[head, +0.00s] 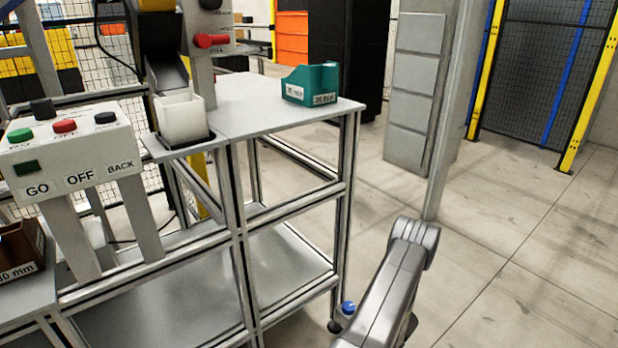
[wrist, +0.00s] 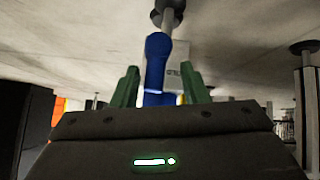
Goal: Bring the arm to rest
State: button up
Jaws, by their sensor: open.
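My gripper (wrist: 158,80) shows in the wrist view, with its two green fingers apart above its dark body. A blue and white shape (wrist: 157,60) shows between and beyond the fingers; I cannot tell what it is or how far off it is. No held thing can be made out. In the head view, my grey arm (head: 390,285) reaches up from the bottom edge, right of the workbench. The gripper itself is not visible there.
A metal-framed workbench (head: 290,118) carries a teal bin (head: 310,85) and a white container (head: 181,118). A button panel (head: 70,150) stands left, near a brown bin (head: 20,250). A grey pillar (head: 418,85) stands behind. Open floor (head: 535,250) lies right of my arm.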

jog(key=shift+s+a+n+t+h, duration=0.2)
jog(key=shift+n+t+h, duration=0.1)
jog(key=shift+t+h, duration=0.1)
dwell(0.5)
